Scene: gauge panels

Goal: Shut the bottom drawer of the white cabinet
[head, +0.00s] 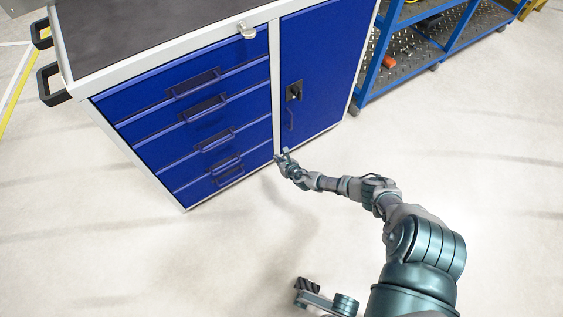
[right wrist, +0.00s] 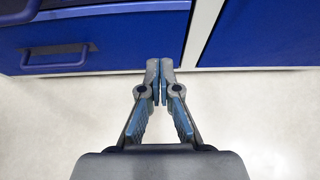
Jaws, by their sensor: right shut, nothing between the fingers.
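The white-framed cabinet (head: 276,85) has a stack of blue drawers on its left side. The bottom drawer (head: 201,194) is low in the stack, and its front looks about flush with the frame, though a small gap is hard to judge. In the right wrist view, a low blue drawer front (right wrist: 120,35) with a handle (right wrist: 55,58) shows at the left. My right gripper (head: 283,154) is shut and empty, low by the post between drawers and door. Its fingertips (right wrist: 160,72) overlap the lower end of that post; contact cannot be told.
A blue door (head: 315,60) with a dark latch fills the cabinet's right side. Black handles (head: 48,85) stick out at its left end. A blue shelf rack (head: 400,70) stands to the right. The pale floor before the cabinet is clear.

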